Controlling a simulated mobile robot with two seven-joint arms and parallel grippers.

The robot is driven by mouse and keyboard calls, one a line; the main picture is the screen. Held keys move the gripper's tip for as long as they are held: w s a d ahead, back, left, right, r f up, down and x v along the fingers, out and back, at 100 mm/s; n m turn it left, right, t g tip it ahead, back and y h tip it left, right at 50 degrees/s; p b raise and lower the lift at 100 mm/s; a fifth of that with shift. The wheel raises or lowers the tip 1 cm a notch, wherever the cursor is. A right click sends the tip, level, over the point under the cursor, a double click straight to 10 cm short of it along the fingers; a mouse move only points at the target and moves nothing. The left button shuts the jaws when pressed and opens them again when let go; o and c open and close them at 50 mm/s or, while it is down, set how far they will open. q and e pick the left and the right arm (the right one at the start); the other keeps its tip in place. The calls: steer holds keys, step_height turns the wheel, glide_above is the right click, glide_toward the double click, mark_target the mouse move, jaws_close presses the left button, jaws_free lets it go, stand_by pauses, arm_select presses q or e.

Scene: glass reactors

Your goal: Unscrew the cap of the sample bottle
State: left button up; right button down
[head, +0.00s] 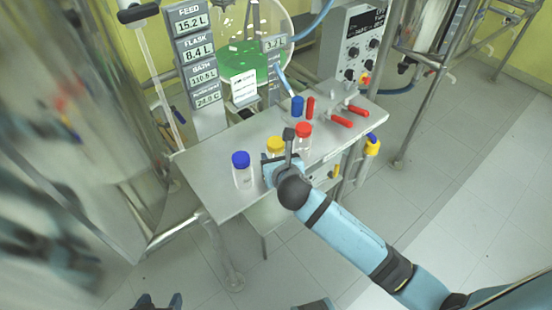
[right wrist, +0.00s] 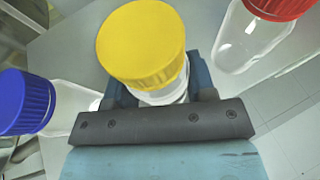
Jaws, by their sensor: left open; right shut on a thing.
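My right gripper (head: 271,163) is shut on the clear bottle with a yellow cap (head: 275,144), which stands upright at the steel table's front. In the right wrist view the yellow cap (right wrist: 142,42) sits on the bottle's neck, above the jaws, which are around the clear glass (right wrist: 165,93). My left gripper (head: 159,301) is open and empty at the bottom edge, well away from the bottle. The bottle's lower part is hidden by my gripper and forearm.
A blue-capped bottle (head: 241,159) stands close left and a red-capped bottle (head: 303,131) close right. Behind are a blue-capped item (head: 298,105), red-handled valves (head: 342,122), a reactor with green liquid (head: 243,58) and a control box (head: 352,45). The steel table's (head: 205,182) left front corner is bare.

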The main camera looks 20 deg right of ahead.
steer(key=c, duration=0.8)
jaws_free()
steer(key=shift+f, duration=0.15)
steer(key=o, duration=0.3)
steer(key=shift+o, duration=0.2)
